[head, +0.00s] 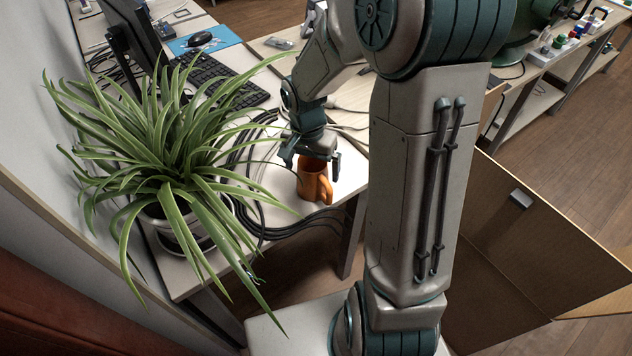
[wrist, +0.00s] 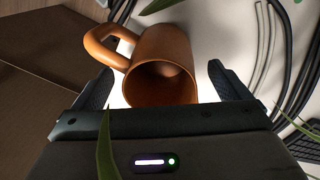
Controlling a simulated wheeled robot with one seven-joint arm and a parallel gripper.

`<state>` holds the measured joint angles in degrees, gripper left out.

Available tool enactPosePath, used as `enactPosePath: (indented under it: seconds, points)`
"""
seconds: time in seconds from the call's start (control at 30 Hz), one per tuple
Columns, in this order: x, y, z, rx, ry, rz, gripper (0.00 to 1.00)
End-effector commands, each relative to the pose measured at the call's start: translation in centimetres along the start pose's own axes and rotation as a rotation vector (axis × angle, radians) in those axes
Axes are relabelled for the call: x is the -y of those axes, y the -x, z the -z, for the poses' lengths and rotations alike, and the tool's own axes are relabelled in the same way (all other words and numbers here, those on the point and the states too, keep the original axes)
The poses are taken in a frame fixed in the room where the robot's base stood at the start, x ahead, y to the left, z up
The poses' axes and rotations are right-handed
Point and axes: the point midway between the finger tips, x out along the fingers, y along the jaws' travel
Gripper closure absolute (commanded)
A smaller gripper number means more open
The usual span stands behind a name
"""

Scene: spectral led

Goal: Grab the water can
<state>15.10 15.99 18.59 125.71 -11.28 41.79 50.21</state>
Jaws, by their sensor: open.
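An orange mug-like can (head: 311,185) with a side handle stands on the white desk, right of the potted plant. My gripper (head: 312,163) is just above it, pointing down, with one finger on each side of its rim. In the wrist view the can (wrist: 163,62) lies between the two open fingers, with its open mouth facing the camera and its handle at the upper left. A gap shows between the can and the right finger; contact at the left finger is not clear. No other vessel that looks like a water can shows.
A long-leaved plant (head: 172,150) spreads beside the can, and a leaf crosses the wrist view (wrist: 106,148). Black cables (head: 243,165) run behind and beside the can. A keyboard (head: 222,80) lies farther back. An open cardboard box (head: 530,255) stands at the right.

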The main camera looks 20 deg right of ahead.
Motion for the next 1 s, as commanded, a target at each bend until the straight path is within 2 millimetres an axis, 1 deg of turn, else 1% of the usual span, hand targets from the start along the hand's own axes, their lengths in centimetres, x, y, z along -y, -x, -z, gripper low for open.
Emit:
enactPosePath:
  seconds: [0.03,0.1,0.23,0.33,0.53,0.57,0.6,0.67,0.7,0.73,0.77,1.0]
  points:
    - [0.1,-0.9,-0.2,0.005,0.000,-0.001,0.04]
    - [0.3,-2.0,-0.3,0.005,0.001,-0.001,0.04]
    - [0.3,-3.6,-0.3,0.004,0.000,-0.002,0.04]
    - [0.3,-4.1,-0.2,0.001,0.000,0.000,0.04]
    - [0.3,-4.2,-0.2,0.000,0.000,0.000,0.04]
    - [0.3,-4.2,-0.2,0.000,0.000,0.000,0.07]
    - [0.3,-4.2,-0.2,0.000,0.000,0.000,0.18]
    - [0.3,-4.2,-0.2,0.000,-0.001,0.000,0.35]
    - [0.3,-4.2,-0.2,0.000,-0.001,0.000,0.46]
    - [0.3,-4.2,-0.2,0.000,-0.001,0.000,0.54]
    - [0.3,-4.2,-0.2,0.000,-0.001,0.000,0.61]
    - [0.3,-4.1,-0.2,0.000,-0.001,0.001,0.60]
